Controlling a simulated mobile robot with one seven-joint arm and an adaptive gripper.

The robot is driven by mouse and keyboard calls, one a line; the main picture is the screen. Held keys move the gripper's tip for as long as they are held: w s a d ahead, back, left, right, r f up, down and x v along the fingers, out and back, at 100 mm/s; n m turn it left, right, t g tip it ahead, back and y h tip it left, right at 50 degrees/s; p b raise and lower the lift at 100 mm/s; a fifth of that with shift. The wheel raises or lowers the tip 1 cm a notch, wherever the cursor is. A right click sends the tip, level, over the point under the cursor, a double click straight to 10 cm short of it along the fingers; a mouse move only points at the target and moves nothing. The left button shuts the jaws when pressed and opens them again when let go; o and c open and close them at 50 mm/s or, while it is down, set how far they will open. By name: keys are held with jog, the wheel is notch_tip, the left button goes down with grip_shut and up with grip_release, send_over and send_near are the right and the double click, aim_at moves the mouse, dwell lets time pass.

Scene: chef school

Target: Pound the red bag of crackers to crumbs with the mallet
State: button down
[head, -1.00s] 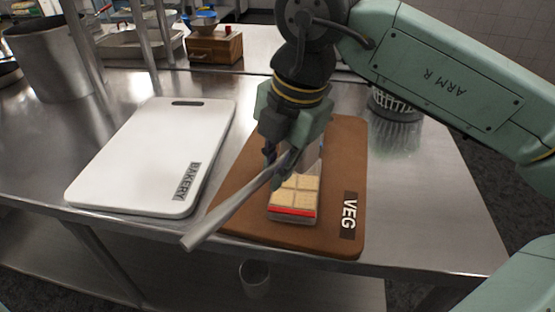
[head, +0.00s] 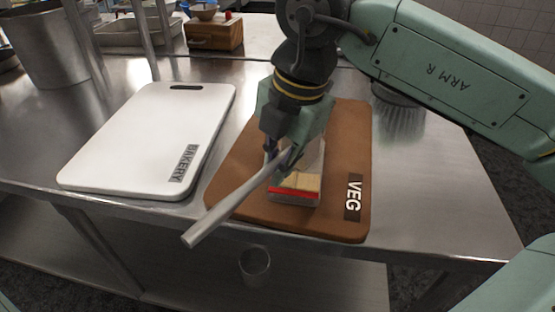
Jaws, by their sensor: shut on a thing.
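The clear bag of crackers with a red band (head: 295,191) lies on the brown VEG board (head: 345,135). Pale square crackers show just behind the band, and the rear of the bag is hidden. My gripper (head: 278,155) is over the bag and shut on the mallet (head: 226,210). The mallet's grey handle sticks out toward the lower left, past the board's front edge. Its head is mostly hidden behind my gripper, with a greyish part showing to the right. I cannot tell whether the head touches the bag.
A white BAKERY board (head: 150,135) lies to the left on the steel table (head: 440,200). A large pot (head: 50,50), a wooden box (head: 213,34) and a metal tray (head: 135,33) stand farther back. A clear glass (head: 254,264) sits below the table's front edge.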

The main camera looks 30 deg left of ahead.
jog(key=p+v, duration=0.2)
jog(key=v, duration=0.1)
jog(key=a+p+v, duration=0.1)
jog(key=p+v, duration=0.1)
jog(key=v, duration=0.1)
jog(key=shift+a+r, duration=0.1)
jog(key=shift+r, duration=0.15)
jog(key=shift+f, duration=0.1)
